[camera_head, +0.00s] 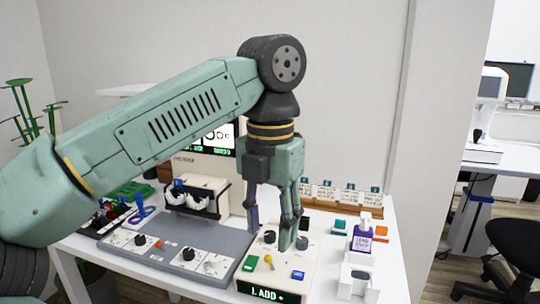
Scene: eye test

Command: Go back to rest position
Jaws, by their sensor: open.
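My gripper (272,228) points down over the white control box (262,283) on the table, at the centre of the view. Its fingers are spread and nothing shows held between them. The fingertips overlap the back part of the box in the picture; I cannot tell whether they touch it. The box has dark knobs, a yellow-tipped lever (268,260), a green button (249,263), a blue button (298,275) and a lit display reading "1. ADD +". My green arm reaches in from the left and hides part of the lit screen (222,134) behind it.
A grey panel (128,254) with knobs lies left of the box. A white lens device (209,183) stands behind. A purple-labelled bottle (362,235), a white holder (354,281) and a row of small bottles (340,193) stand right. A black chair (515,248) is beyond the table.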

